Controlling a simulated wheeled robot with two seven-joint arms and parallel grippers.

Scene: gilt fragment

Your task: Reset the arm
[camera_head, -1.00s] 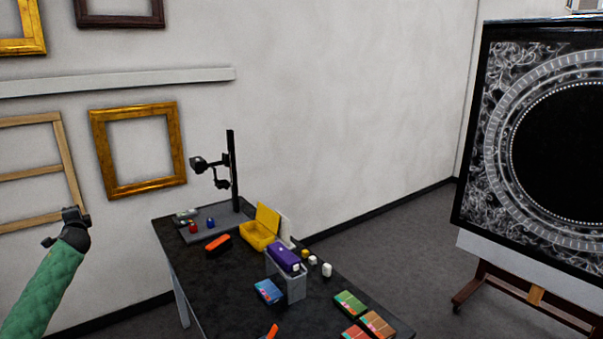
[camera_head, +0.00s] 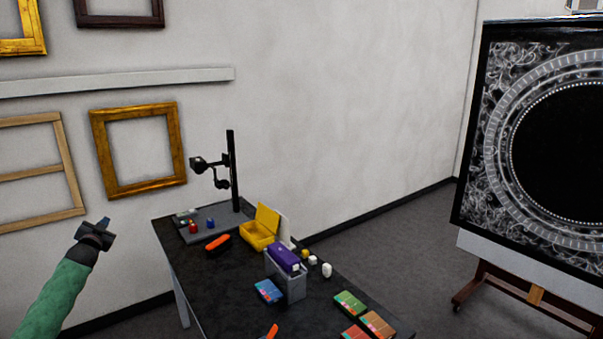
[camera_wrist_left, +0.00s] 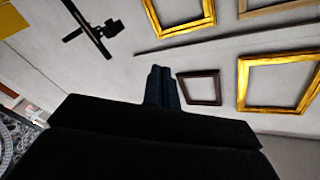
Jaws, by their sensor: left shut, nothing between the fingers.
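My left arm, in a green sleeve, comes in from the lower left in the head view. Its black gripper (camera_head: 103,223) is raised in front of the wall, left of the table and apart from it. The fingers are shut together with nothing between them. In the left wrist view the shut fingertips (camera_wrist_left: 163,72) point toward the wall with the frames. My right gripper shows in neither view.
A dark table (camera_head: 205,290) holds a yellow box (camera_head: 258,234), a grey bin (camera_head: 290,286), small boxes and a black camera stand (camera_head: 233,170). Gold frames (camera_head: 181,150) hang on the wall. An easel with a large panel (camera_head: 470,150) stands right. Floor between is clear.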

